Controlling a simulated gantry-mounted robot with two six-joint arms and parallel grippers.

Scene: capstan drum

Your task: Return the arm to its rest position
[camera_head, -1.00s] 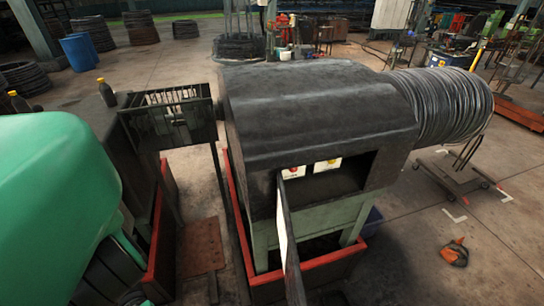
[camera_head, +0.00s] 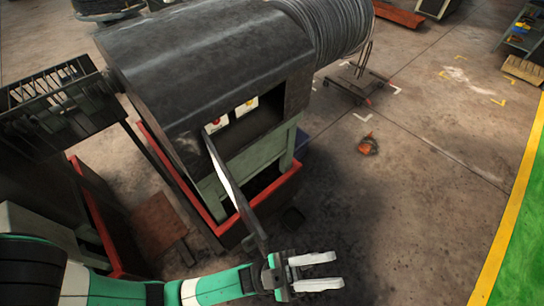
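My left arm comes in from the lower left, with green and white links stretched along the bottom of the head view. Its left gripper (camera_head: 328,272) has two pale fingers that point right and stand apart, with nothing between them. The gripper shows in front of the floor, just right of the lower end of the open panel door (camera_head: 232,185). The capstan drum machine (camera_head: 200,65) has a dark hood and stands behind it. A coil of wire (camera_head: 325,30) sits on its right end. My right gripper does not show.
A red-edged base (camera_head: 262,205) surrounds the machine's foot. A wheeled cart (camera_head: 358,82) and a small orange object (camera_head: 368,146) are on the floor to the right. A yellow line (camera_head: 512,215) borders green floor at far right. The concrete between is clear.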

